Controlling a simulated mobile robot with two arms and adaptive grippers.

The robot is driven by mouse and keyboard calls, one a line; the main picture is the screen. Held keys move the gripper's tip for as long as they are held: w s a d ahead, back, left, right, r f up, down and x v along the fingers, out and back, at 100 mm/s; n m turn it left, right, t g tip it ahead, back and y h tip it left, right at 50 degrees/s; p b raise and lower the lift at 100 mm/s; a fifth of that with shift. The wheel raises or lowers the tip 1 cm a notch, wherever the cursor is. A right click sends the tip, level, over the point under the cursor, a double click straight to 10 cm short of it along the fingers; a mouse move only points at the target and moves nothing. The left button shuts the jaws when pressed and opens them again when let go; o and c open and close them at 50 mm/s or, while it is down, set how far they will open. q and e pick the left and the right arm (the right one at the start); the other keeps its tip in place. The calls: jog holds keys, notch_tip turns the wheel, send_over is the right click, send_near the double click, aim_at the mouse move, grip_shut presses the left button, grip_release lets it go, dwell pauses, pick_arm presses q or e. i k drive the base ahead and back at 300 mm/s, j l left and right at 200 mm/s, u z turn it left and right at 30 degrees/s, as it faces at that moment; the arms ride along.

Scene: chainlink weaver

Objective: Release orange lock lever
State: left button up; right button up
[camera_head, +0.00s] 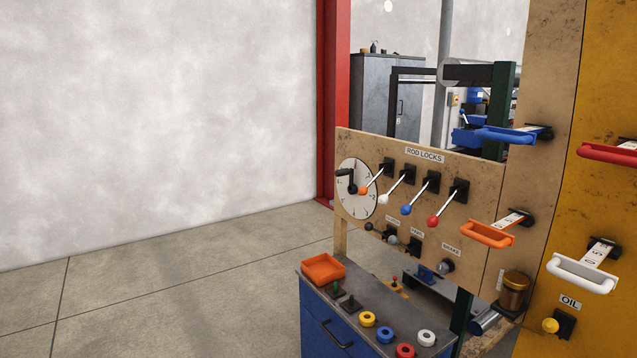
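The orange lock lever (364,190) is on the tan panel under the ROD LOCKS label (425,155). It is the leftmost lever in the row. Its metal rod slopes down and left from a black mount, and its orange knob overlaps the right part of a round white dial (354,200). To its right are the white lever (385,199), the blue lever (407,209) and the red lever (433,221), all sloping down in the same way. Neither of my grippers is in view.
A blue cabinet (312,318) with an orange tray (322,268) and colored rings stands below the panel. Orange (488,236), blue (507,135), white (581,273) and red (611,153) handles stick out on the right. Open concrete floor (180,300) lies left.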

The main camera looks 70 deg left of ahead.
aim_at(362, 191)
jog(key=u, duration=2.1)
